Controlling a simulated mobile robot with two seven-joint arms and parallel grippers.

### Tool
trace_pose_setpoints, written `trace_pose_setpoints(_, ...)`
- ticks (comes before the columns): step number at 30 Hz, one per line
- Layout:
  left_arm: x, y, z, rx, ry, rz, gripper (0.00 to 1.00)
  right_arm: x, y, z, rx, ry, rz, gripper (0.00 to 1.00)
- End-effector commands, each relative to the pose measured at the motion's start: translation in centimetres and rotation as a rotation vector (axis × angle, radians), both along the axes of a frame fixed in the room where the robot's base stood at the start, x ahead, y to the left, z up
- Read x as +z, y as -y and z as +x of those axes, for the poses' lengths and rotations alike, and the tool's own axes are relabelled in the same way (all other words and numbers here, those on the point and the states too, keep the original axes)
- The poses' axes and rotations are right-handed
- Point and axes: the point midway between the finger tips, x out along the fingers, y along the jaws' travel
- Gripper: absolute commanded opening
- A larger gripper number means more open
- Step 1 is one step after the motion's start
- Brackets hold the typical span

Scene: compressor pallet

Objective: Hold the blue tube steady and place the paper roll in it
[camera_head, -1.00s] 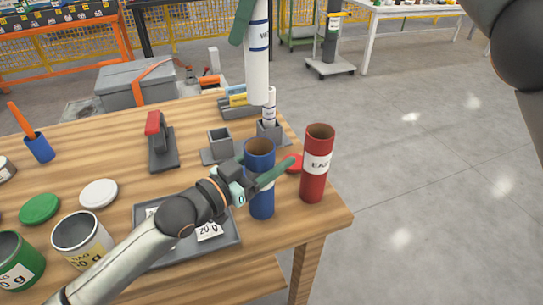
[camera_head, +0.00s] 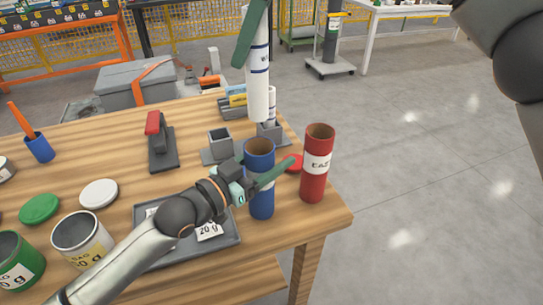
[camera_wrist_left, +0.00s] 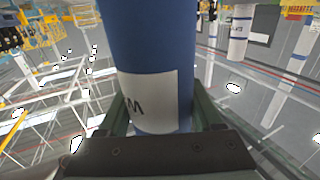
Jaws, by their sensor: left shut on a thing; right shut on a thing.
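The blue tube (camera_head: 262,203) stands upright on the table near its right end, its open mouth up. My left gripper (camera_head: 266,182) is shut around it; the left wrist view shows the tube (camera_wrist_left: 148,40) with its white label between the green fingers (camera_wrist_left: 160,115). My right gripper (camera_head: 252,30) is shut on the upper part of the white paper roll (camera_head: 258,85), which has blue bands. The roll hangs nearly upright, slightly tilted, its lower end a little above the tube's mouth in the picture. Whether it is exactly centred over the mouth I cannot tell.
A grey holder (camera_head: 269,132) with a smaller white roll (camera_head: 272,105) stands behind. A grey tray (camera_head: 225,243) lies left. The table edge is close on the right.

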Motion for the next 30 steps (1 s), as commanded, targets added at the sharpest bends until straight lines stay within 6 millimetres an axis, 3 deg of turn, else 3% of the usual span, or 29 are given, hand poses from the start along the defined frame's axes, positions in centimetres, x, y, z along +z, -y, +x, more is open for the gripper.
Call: trace_pose_setpoints(30,0.0,0.0,0.0,0.000,-0.001,0.001,0.11,-7.2,0.0,0.0,0.000,-0.002,0.000,0.00)
